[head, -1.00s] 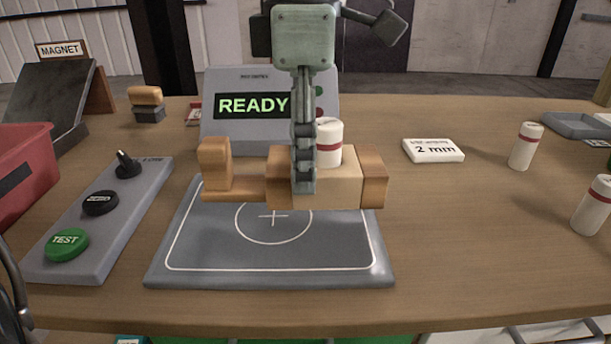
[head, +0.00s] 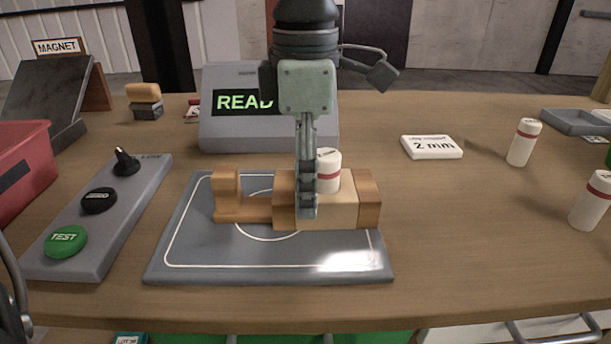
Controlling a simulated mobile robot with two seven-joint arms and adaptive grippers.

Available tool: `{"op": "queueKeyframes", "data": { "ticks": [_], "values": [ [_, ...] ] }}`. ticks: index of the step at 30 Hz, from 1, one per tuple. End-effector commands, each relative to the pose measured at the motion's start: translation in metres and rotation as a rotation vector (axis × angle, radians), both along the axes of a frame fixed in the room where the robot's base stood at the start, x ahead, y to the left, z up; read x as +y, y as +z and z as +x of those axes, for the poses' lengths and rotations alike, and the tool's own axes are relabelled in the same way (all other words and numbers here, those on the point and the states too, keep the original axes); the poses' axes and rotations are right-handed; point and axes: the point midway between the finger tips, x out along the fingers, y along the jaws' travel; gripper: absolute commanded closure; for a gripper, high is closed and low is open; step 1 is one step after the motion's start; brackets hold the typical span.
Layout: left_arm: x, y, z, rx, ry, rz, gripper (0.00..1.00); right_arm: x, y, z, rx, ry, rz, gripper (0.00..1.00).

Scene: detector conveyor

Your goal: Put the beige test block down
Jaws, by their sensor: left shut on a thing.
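The beige test block (head: 338,212) has brown wooden ends and a wooden handle-like piece (head: 228,197) on its left. A white cylinder with a red band (head: 329,172) shows at its top, behind the fingers; I cannot tell whether it stands on the block or in it. My left gripper (head: 307,207) comes from above and is shut on the block. The block is over the grey plate (head: 200,262), at its right and rear part; I cannot tell whether it touches. The plate's white circle is partly hidden by the block.
A display box (head: 222,133) stands behind the plate. A button panel (head: 62,265) and a red bin (head: 22,190) are at left. A white "2 mm" label block (head: 432,147) and two white cylinders (head: 524,142) (head: 592,200) are at right. The table between is clear.

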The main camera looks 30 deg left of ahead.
Motion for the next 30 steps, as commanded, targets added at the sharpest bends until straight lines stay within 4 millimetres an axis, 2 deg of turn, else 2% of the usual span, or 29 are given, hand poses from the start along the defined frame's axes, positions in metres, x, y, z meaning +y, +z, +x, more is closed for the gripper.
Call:
{"op": "queueKeyframes", "data": {
  "ticks": [1,6,17,19,21,30],
  "values": [
    [0.000,-0.001,0.000,0.000,0.000,0.000,0.36,0.000,0.004,0.002,-0.006,-0.001,-0.001,0.47],
    [0.000,0.000,0.000,0.000,0.000,0.000,0.16,-0.001,0.009,0.004,-0.016,-0.002,-0.001,0.47],
    [0.000,0.002,0.000,0.000,0.000,0.000,0.16,-0.001,0.008,0.000,-0.007,-0.001,-0.001,0.47],
    [0.000,0.006,0.000,0.001,0.000,-0.001,0.16,-0.001,0.000,-0.001,0.000,0.003,0.000,0.47],
    [0.000,0.016,0.001,-0.005,0.001,0.000,0.16,-0.002,-0.008,-0.005,0.011,0.003,0.000,0.47],
    [0.000,0.082,0.001,-0.005,0.001,0.002,0.16,0.000,-0.007,-0.003,0.002,0.004,0.004,0.47]
  ]
}}
